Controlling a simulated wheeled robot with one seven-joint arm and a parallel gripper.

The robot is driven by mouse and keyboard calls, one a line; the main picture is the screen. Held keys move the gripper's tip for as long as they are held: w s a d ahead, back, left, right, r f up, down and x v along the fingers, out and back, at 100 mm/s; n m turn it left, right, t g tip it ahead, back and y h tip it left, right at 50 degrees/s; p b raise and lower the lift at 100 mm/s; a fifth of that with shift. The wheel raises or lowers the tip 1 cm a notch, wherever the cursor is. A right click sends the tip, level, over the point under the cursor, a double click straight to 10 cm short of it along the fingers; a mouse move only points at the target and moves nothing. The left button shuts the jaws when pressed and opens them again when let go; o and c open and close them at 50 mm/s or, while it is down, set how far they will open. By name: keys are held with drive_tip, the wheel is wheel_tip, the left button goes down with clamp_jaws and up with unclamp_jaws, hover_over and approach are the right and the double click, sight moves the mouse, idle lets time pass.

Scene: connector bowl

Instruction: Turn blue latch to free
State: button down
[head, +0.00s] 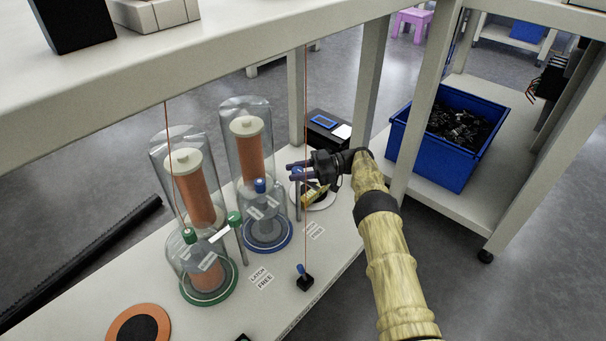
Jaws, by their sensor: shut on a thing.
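The blue latch (298,205) is a thin grey upright post with a blue top, beside the clear jar with the blue base ring (268,248). My gripper (299,171) reaches in from the right and is shut on the top of this latch. The fingers partly hide the blue top. A label (314,230) reading "FREE" lies on the bench by the post. The exact angle of the latch arm is hard to tell.
A jar with a green base ring (232,285) and a green latch (236,219) stand at left. Thin cords hang from the shelf (230,72) above.

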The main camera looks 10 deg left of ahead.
drive_tip(key=shift+a+r, duration=0.1)
drive_tip(key=c, duration=1)
unclamp_jaws()
drive_tip(key=shift+w+d+f+b, duration=0.2)
drive_tip(key=shift+d+b, duration=0.1)
drive_tip(key=shift+d, duration=0.25)
drive_tip(key=b+v, duration=0.2)
drive_tip(key=v, duration=0.4)
drive_tip(key=shift+w+d+r, duration=0.1)
drive_tip(key=shift+w+d, duration=0.1)
drive_tip(key=shift+d, duration=0.05)
drive_tip(key=shift+s, duration=0.1)
